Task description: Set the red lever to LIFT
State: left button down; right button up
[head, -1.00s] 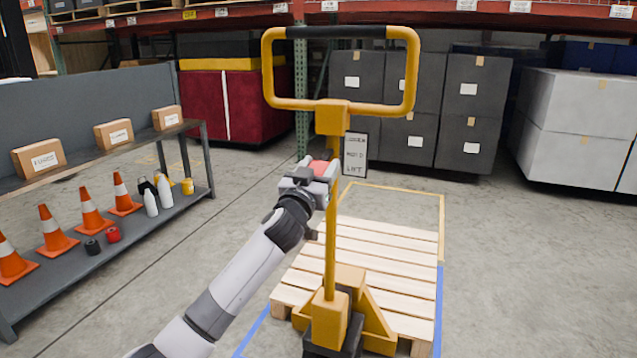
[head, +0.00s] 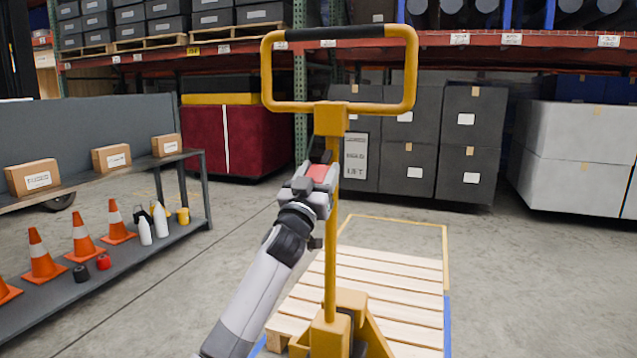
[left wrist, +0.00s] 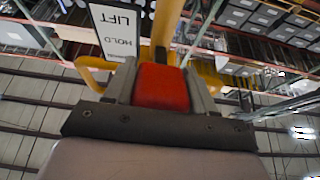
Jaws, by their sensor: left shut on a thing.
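The red lever's grip (head: 317,172) is at the yellow tiller post, below the loop handle, with a dark part just above it. My left gripper (head: 318,178) is shut on it. In the left wrist view the red lever (left wrist: 162,88) sits between both fingers. A white placard (head: 355,162) stands just right of the post, with LIFT as its lowest word; in the left wrist view the placard (left wrist: 117,28) shows HOLD and LIFT. In the head view the red grip is about level with the LIFT word. My right gripper is out of view.
The yellow pallet truck (head: 330,335) stands at a wooden pallet (head: 390,280), its loop handle (head: 410,75) above my gripper. A shelf cart (head: 190,225) with cones, bottles and boxes is at the left. Dark bins (head: 470,130) stand behind. Floor at the right is clear.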

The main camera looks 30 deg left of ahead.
pick_arm(q)
jog(key=shift+r, duration=0.1)
jog(key=shift+c, duration=2.2)
grip_release()
jog(key=shift+s+d+f, duration=0.2)
jog(key=shift+s+f, duration=0.15)
jog(key=shift+s, duration=0.2)
jog(key=p+v, duration=0.1)
jog(key=v, duration=0.4)
jog(key=shift+s+f, duration=0.15)
jog(key=shift+s, duration=0.25)
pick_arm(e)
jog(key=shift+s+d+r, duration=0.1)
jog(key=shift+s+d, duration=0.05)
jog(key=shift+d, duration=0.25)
